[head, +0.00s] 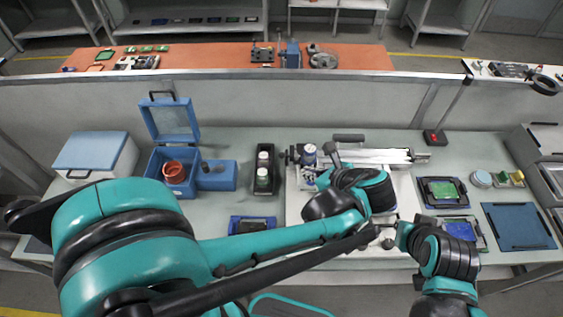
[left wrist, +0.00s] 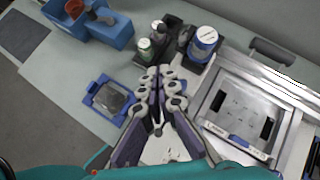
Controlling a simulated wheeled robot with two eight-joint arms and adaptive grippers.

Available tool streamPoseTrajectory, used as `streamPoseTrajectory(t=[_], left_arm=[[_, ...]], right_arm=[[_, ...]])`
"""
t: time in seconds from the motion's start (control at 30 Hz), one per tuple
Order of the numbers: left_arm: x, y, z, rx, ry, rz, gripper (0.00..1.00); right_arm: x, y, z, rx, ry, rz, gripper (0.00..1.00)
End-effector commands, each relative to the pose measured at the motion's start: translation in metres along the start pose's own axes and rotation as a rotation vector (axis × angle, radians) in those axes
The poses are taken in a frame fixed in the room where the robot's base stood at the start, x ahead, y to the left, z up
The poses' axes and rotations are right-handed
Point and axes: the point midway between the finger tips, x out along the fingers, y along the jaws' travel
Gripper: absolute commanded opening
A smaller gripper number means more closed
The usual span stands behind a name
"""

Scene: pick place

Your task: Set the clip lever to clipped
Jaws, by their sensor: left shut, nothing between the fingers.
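A silver fixture (head: 380,157) stands on a pale plate on the bench, and its flat metal frame shows in the left wrist view (left wrist: 285,105). A dark handle (head: 348,137) lies behind it, also in the left wrist view (left wrist: 272,54). A round blue-and-white part (left wrist: 204,42) sits at the fixture's left end. I cannot single out the clip lever. My left gripper (left wrist: 168,75) is shut and empty, over the bench to the left of the frame; my arm hides part of the fixture in the head view. My right gripper (head: 396,230) is near the bench's front; its fingers are unclear.
A blue open-lidded box (head: 173,122) with a red cup (head: 174,172) stands at left, beside a white case (head: 92,154). A black bottle tray (head: 263,170) is left of the fixture. Blue trays (head: 520,226) lie at right. Bare bench shows behind the bottle tray.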

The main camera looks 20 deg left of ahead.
Motion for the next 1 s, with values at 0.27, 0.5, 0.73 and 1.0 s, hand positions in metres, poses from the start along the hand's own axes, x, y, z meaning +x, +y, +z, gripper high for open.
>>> streamPoseTrajectory(t=[0.27,0.5,0.73,1.0], left_arm=[[-0.014,-0.014,-0.006,0.162,-0.074,0.000,0.00],[-0.013,-0.014,-0.006,0.161,-0.073,0.000,0.00],[0.002,-0.013,-0.005,0.158,-0.072,0.001,0.00],[0.058,-0.013,-0.002,0.156,-0.072,0.004,0.00]], right_arm=[[-0.005,0.000,-0.004,0.000,0.000,0.000,0.00],[-0.005,0.000,-0.003,0.000,0.000,0.000,0.00],[-0.001,0.000,-0.001,0.000,0.000,0.000,0.00],[0.009,0.000,0.007,0.000,0.000,0.000,0.00]])
